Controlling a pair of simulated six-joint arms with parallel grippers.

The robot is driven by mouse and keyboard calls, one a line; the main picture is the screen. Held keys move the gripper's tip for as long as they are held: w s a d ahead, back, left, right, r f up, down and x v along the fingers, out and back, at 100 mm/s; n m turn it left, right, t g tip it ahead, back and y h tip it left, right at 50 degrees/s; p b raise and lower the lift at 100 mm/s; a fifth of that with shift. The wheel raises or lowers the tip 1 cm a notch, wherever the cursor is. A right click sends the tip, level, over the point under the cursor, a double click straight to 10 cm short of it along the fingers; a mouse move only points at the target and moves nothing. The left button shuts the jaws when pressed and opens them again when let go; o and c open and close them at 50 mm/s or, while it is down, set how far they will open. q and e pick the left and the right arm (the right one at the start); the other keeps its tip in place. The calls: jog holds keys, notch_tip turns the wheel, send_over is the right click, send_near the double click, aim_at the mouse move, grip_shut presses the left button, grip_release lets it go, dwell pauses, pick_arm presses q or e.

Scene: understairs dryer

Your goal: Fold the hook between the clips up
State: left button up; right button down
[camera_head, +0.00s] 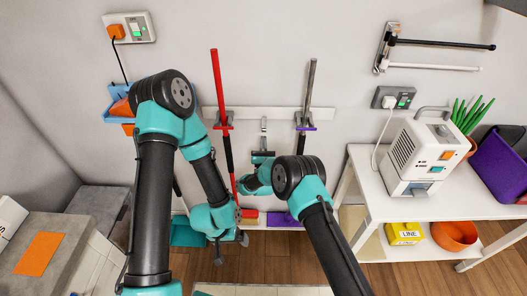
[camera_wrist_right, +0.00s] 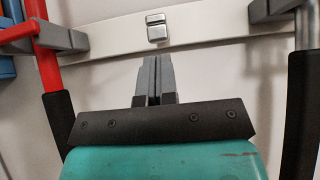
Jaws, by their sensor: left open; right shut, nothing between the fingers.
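A small metal hook (camera_head: 264,124) is on the white wall rail (camera_head: 281,113), between the left clip (camera_head: 223,123) and the right clip (camera_head: 303,122). The right wrist view shows the hook (camera_wrist_right: 157,27) as a short shiny block; I cannot tell how far it is folded. My right gripper (camera_head: 263,143) is just below the hook. In the wrist view my right gripper (camera_wrist_right: 155,60) is shut and empty, its tips apart from the hook. My left gripper (camera_head: 231,251) is open and empty, low and pointing down near the floor.
A red-handled tool (camera_head: 217,80) stands in the left clip and a grey-handled tool (camera_head: 311,85) in the right one, flanking my right gripper. A white table (camera_head: 400,199) with an appliance (camera_head: 424,150) stands at the right. Grey boxes (camera_head: 95,205) are at the left.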

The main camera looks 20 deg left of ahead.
jog(key=shift+r, duration=0.6)
